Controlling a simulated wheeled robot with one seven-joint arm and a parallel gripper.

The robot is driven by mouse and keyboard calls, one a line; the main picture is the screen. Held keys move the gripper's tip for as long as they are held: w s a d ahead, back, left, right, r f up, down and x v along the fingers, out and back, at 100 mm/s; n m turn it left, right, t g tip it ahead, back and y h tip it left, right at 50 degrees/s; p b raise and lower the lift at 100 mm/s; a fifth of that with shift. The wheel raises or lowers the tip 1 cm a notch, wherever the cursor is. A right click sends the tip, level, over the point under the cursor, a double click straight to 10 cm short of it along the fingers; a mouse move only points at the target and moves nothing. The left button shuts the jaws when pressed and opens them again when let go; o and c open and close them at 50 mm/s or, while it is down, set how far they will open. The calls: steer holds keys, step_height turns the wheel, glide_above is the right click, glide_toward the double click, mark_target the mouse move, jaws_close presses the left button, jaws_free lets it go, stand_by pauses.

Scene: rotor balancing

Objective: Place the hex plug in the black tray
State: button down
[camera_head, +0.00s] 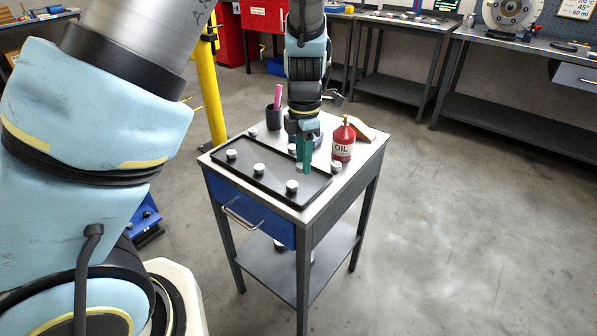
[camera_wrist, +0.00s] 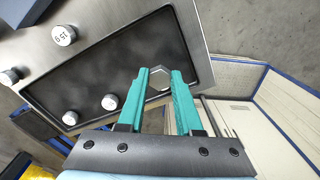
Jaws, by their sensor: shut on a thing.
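The black tray (camera_head: 271,191) lies on top of the small cart, and its dark floor (camera_wrist: 105,65) fills much of the wrist view. My gripper (camera_head: 304,168) points down over the tray's right part. In the wrist view its teal fingers (camera_wrist: 160,77) are shut on the pale hex plug (camera_wrist: 160,72), whose six-sided outline shows between the fingertips. The plug is mostly hidden by the fingers in the head view. I cannot tell whether it touches the tray floor.
Several pale round pieces stand in and around the tray, such as one near its front (camera_head: 292,187) and one outside its right edge (camera_head: 336,166). A red oil bottle (camera_head: 343,141) and a black cup (camera_head: 273,118) with a pink item stand behind.

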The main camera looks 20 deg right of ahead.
steer(key=shift+f, duration=2.15)
steer(key=shift+f, duration=0.15)
steer(key=c, duration=0.6)
jaws_free()
